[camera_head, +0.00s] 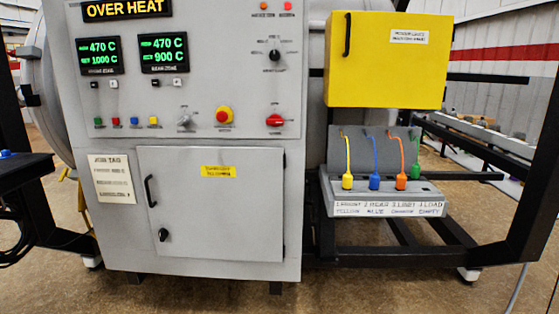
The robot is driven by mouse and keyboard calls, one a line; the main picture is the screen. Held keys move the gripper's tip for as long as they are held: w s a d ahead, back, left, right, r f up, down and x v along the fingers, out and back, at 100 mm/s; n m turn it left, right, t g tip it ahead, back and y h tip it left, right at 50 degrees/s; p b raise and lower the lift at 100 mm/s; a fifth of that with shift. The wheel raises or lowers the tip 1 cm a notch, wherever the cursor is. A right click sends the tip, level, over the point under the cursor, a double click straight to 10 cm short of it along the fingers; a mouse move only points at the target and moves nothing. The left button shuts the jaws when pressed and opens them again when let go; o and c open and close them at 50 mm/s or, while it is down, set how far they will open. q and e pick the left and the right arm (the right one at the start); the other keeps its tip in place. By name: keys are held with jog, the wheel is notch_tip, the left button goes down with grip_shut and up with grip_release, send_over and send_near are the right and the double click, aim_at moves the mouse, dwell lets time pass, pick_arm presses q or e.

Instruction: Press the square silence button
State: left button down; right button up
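A grey control panel (215,100) fills the middle of the head view. A row of small coloured buttons sits low on its left: green (99,121), red (115,121), blue (134,121) and yellow (153,121). Their labels are too small to read, so I cannot tell which is the silence button. Two small pale squares, one under the left display (113,84) and one under the right display (178,83), also show. An "OVER HEAT" sign (125,9) is lit at the top. Neither gripper is in view.
A dial (184,120), a red-and-yellow round button (224,116) and a red rotary switch (275,121) share the panel. Below is a closed door (215,205). Right are a yellow box (388,65) and a grey stand (385,198) with coloured tags. The panel front looks clear.

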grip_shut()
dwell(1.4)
